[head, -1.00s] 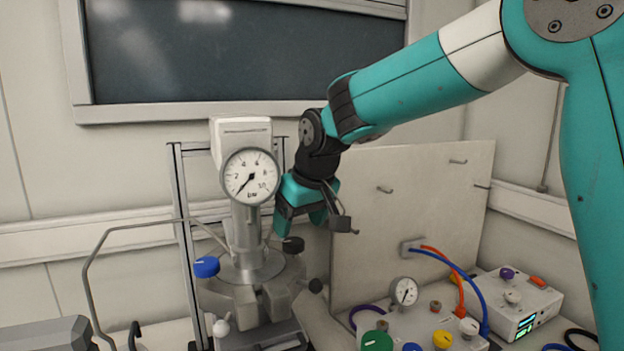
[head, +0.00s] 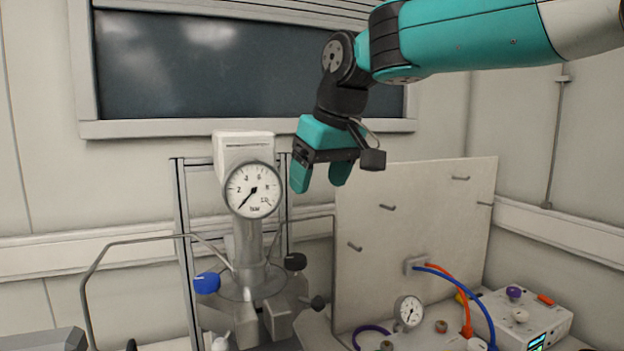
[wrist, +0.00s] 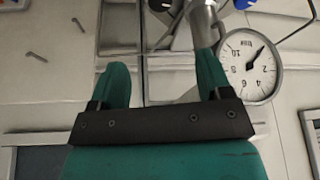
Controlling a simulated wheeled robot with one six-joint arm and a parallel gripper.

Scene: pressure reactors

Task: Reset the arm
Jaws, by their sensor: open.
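My gripper (head: 320,178) is open, with its two teal fingers apart and nothing between them. It hangs from my raised arm in front of the wall, above and to the right of the reactor, with its fingers pointing down. It also shows in the wrist view (wrist: 160,85), with empty space between the fingers. The pressure reactor (head: 255,270) stands at the lower left of the gripper. Its white-faced dial gauge (head: 252,190) is left of the fingers, and the gauge also shows at the right of the wrist view (wrist: 250,67).
A pale upright panel with hooks (head: 415,230) stands right of the reactor. A blue knob (head: 207,283) and a black knob (head: 295,262) sit on the reactor. A small gauge (head: 409,311) and a white control box (head: 525,315) with hoses are at lower right. A dark window (head: 230,60) is behind.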

